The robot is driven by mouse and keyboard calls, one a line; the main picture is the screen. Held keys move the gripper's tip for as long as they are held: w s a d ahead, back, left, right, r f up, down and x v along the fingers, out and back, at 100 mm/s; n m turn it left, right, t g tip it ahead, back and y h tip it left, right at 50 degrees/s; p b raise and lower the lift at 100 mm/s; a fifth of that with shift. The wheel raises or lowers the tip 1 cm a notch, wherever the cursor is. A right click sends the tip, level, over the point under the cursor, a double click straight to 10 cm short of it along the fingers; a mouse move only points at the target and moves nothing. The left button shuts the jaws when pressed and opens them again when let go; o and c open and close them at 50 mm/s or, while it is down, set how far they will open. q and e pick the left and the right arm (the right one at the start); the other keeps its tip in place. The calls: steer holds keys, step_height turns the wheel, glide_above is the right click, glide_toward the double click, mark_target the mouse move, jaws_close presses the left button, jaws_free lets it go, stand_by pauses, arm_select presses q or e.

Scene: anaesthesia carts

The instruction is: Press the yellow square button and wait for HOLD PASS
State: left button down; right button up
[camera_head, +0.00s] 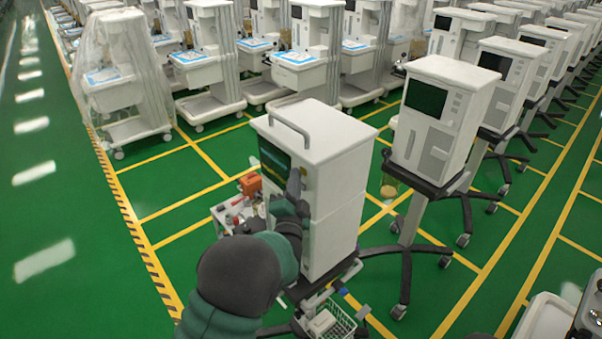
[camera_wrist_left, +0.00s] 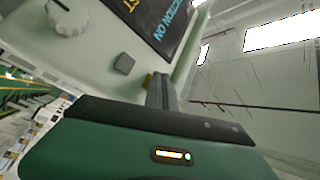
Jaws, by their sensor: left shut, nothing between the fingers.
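The near white machine (camera_head: 335,190) stands on a wheeled stand, with a dark screen (camera_head: 274,163) on its front face. My left gripper (camera_head: 294,186) is shut and empty, with its fingertips up against or very near that face, below and right of the screen. In the left wrist view the gripper's fingers (camera_wrist_left: 162,92) reach to the panel. The yellow square button (camera_wrist_left: 148,80) shows as a small yellow patch beside the fingers, partly hidden by them. I cannot tell whether the fingers touch it. My right gripper is not in view.
A grey square button (camera_wrist_left: 124,64) and a round knob (camera_wrist_left: 67,17) are on the same panel. The screen (camera_wrist_left: 165,28) is cut off, its text partly readable. A cart with an orange item (camera_head: 250,184) stands behind my arm. Similar machines (camera_head: 435,120) stand at the right.

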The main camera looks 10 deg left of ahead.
arm_select(q)
steer(key=shift+s+a, duration=0.45)
steer(key=shift+s, duration=0.3)
steer(key=s+a, duration=0.1)
steer(key=s, duration=0.1)
steer(key=s+a+b, duration=0.1)
steer(key=s+a, duration=0.1)
steer(key=shift+a, duration=0.1)
stand_by(0.5)
